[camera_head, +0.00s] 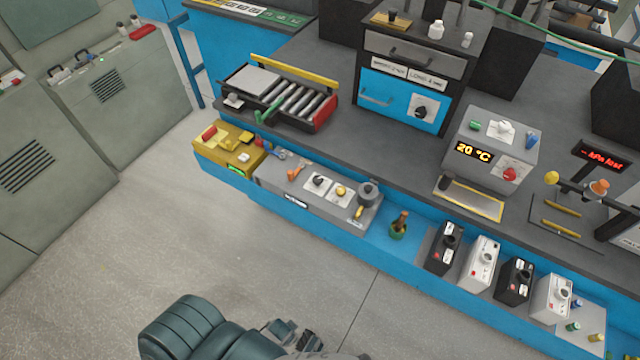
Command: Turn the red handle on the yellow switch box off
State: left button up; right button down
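The yellow switch box (228,152) sits at the left front end of the blue workbench. Its red handle (209,133) is at the box's upper left corner, beside yellow raised parts. A small green display glows on the front face. My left arm shows at the bottom of the view in dark teal, with dark gripper parts (293,335) at its right end. They are far below the box and apart from it. The fingers are small and partly cut off, so their opening cannot be told. My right gripper is not in view.
A grey panel (312,185) with knobs and an orange lever adjoins the box on the right. A roller conveyor (285,95) stands behind it. Batteries (481,263) line the bench's right front. Grey cabinets (125,85) stand at left. The floor (130,235) before the box is clear.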

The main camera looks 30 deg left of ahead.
aim_at(209, 133)
jog(key=u, duration=1.8)
jog(key=i+j+z, duration=0.3)
jog(key=i, duration=0.2)
jog(key=i+j+z, duration=0.3)
jog(key=i, duration=0.15)
